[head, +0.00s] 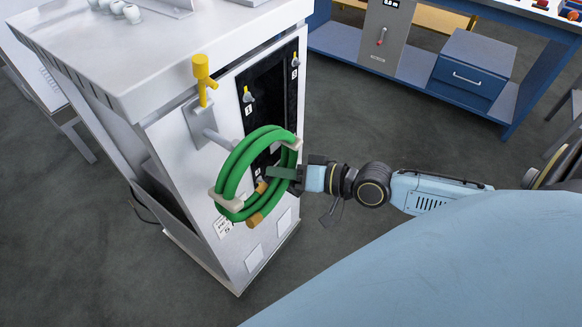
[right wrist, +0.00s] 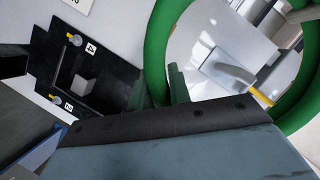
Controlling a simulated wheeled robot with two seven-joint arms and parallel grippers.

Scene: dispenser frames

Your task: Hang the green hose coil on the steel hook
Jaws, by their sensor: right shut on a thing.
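The green hose coil (head: 231,176), with pale clips and a tan end piece, stands upright in front of the white cabinet's side. My right gripper (head: 279,173) is shut on the coil at its right side. The steel hook (head: 207,128) sticks out from a square plate on the cabinet, just behind the coil's upper left part. In the right wrist view the hook (right wrist: 232,76) shows through the ring of the coil (right wrist: 157,50). I cannot tell whether the hook's tip touches the coil or enters the ring. My left gripper is not in view.
A yellow valve (head: 203,76) rises just above the hook. The white cabinet (head: 160,150) has a black dispenser panel (head: 250,88) with small yellow knobs behind the coil. A blue bench (head: 345,45) with a drawer box stands behind. Floor right of the cabinet is clear.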

